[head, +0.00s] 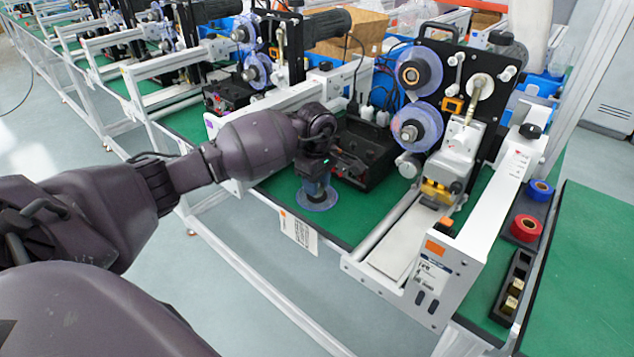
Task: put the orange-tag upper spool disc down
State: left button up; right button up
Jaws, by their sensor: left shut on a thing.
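My left gripper (315,182) points down over the green mat and is shut on a clear bluish spool disc (318,203). The disc lies flat at the mat's front edge, left of the machine with the orange tag (435,247). It looks level with the mat, but I cannot tell whether it bears fully on it. The fingers hide the disc's middle. On that machine's black plate, an upper clear disc (432,66) and a lower clear disc (430,122) sit on their spindles. My right gripper is not in view.
A black control box (362,155) stands just behind the gripper. The machine's white rail and front panel (450,285) rise to the right. A blue roll (541,188), a red roll (527,228) and a black tray (512,290) lie further right. More machines line the row at upper left.

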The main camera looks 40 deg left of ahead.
pick_arm(q)
jog(key=o, duration=1.1)
notch_tip(320, 180, up, 12)
jog(key=shift+r+p, duration=0.1)
jog(key=shift+p, duration=0.3)
